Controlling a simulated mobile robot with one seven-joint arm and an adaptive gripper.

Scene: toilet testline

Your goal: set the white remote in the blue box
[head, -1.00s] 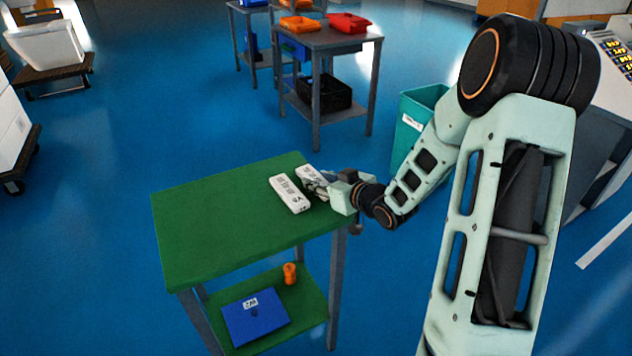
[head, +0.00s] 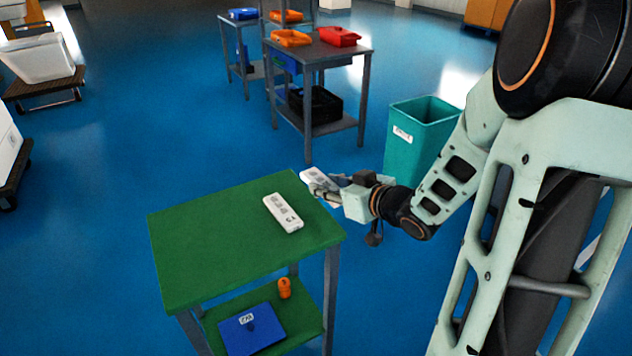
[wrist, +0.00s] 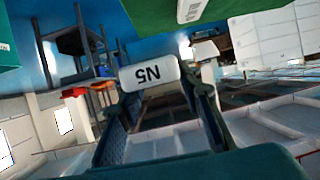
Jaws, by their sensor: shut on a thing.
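My gripper (head: 330,189) is shut on a white remote (head: 318,177), at the right edge of the green table in the head view. In the wrist view the held remote (wrist: 150,74) shows its end marked N5 between my fingers. A second white remote (head: 283,212) lies on the green table (head: 210,235); it also shows in the wrist view (wrist: 190,10). A blue box (head: 240,337), flat and labelled, sits on the green table's lower shelf. Other blue boxes stand at the back: one on a far table (head: 243,14) and one under the nearer tabletop (head: 286,63).
An orange cylinder (head: 285,288) stands beside the flat blue box. A teal bin (head: 425,125) is right of the green table. A grey table (head: 335,52) behind holds orange and red trays, with a black crate (head: 316,104) below. Open blue floor lies between.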

